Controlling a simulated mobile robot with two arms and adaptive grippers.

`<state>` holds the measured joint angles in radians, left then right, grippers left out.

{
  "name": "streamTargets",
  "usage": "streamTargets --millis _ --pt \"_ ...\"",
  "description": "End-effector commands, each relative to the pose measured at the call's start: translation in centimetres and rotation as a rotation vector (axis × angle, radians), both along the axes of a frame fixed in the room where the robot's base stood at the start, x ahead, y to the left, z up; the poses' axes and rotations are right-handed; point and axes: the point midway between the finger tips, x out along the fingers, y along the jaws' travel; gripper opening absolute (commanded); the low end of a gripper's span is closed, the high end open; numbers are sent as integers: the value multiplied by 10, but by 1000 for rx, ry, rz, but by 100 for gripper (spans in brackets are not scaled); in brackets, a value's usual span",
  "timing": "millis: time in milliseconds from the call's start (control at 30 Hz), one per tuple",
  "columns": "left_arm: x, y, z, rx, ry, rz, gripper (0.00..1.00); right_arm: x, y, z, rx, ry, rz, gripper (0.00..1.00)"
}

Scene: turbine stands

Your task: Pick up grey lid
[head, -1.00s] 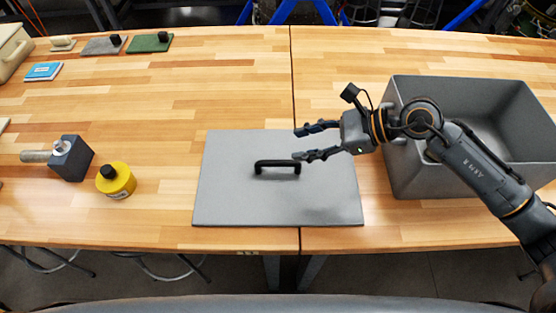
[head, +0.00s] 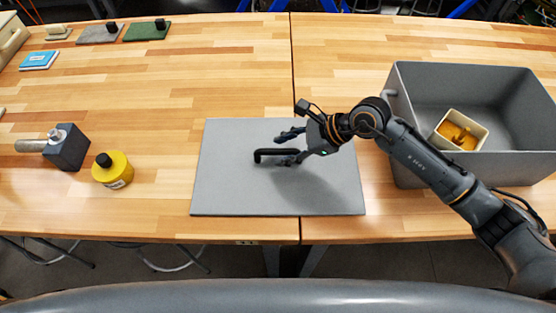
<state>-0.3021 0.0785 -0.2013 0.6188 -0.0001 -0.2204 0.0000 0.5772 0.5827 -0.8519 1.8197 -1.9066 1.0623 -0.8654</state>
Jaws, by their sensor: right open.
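The grey lid (head: 245,193) is a flat rectangular plate lying on the wooden table, across the seam between two tabletops. A black bar handle (head: 262,153) stands up near its middle. My right gripper (head: 286,147) is open, its fingers pointing left at the handle's right end. The fingers partly cover that end; I cannot tell whether they touch it. My left gripper is not in view.
A grey open bin (head: 397,120) stands on the right, with a small cream container (head: 460,131) holding something orange inside. A hammer (head: 66,147) and a yellow bottle (head: 113,170) are left of the lid. A blue book (head: 39,60) and several pads lie at back left.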

Motion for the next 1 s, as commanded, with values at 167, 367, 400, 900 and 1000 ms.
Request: streamTargets --millis 167,367,400,900,1000 --pt "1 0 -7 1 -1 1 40 3 16 -16 1 -1 1 43" --pt "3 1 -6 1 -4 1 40 3 18 -18 0 -1 1 43" --pt "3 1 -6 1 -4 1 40 3 18 -17 0 -1 1 43" --pt "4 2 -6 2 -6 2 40 3 18 -16 1 -1 0 0" --pt "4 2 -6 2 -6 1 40 3 18 -16 1 -1 0 0"
